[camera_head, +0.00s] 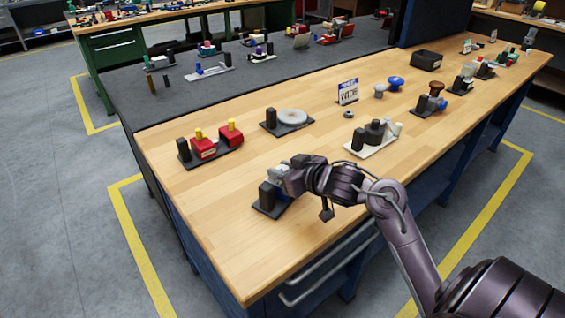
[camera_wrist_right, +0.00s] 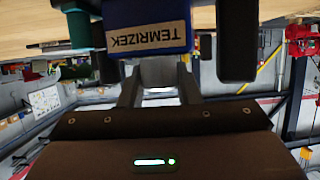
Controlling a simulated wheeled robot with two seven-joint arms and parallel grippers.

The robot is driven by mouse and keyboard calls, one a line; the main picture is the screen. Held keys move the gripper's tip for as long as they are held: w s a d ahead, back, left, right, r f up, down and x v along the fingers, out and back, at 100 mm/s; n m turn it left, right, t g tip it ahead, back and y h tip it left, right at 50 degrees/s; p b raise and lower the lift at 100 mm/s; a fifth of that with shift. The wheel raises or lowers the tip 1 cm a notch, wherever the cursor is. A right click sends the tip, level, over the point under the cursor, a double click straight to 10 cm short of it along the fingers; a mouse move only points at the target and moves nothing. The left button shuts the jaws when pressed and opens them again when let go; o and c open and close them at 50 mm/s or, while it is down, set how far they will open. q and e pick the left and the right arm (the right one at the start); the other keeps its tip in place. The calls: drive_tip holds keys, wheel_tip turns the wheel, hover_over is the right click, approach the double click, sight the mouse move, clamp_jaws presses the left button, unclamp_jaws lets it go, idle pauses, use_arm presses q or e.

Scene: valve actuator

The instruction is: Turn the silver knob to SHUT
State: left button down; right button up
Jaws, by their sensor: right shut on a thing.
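The valve device (camera_head: 268,198) stands near the front left of the wooden bench, with a black base, a black upright block and a grey-blue body. My right gripper (camera_head: 287,182) reaches in from the right and is at this body, shut on a grey part that I take for the silver knob. In the right wrist view, the two grey fingers (camera_wrist_right: 160,88) flank a grey piece (camera_wrist_right: 158,70) beside the blue body (camera_wrist_right: 160,27) with a label reading TEMRIZEK. The knob's pointer and any SHUT mark are hidden. My left gripper is out of view.
The bench (camera_head: 225,235) also holds a red device (camera_head: 217,142), a round grey disc device (camera_head: 290,118), a white-based device (camera_head: 372,138) and a small sign (camera_head: 347,92). A small ring (camera_head: 348,114) lies near them. The bench front left is clear.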

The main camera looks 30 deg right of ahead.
drive_tip(key=o, duration=0.7)
drive_tip(key=shift+s, duration=0.1)
drive_tip(key=v, duration=0.7)
drive_tip(key=shift+s+p, duration=0.25)
drive_tip(key=shift+p, duration=0.05)
drive_tip(key=shift+d, duration=0.1)
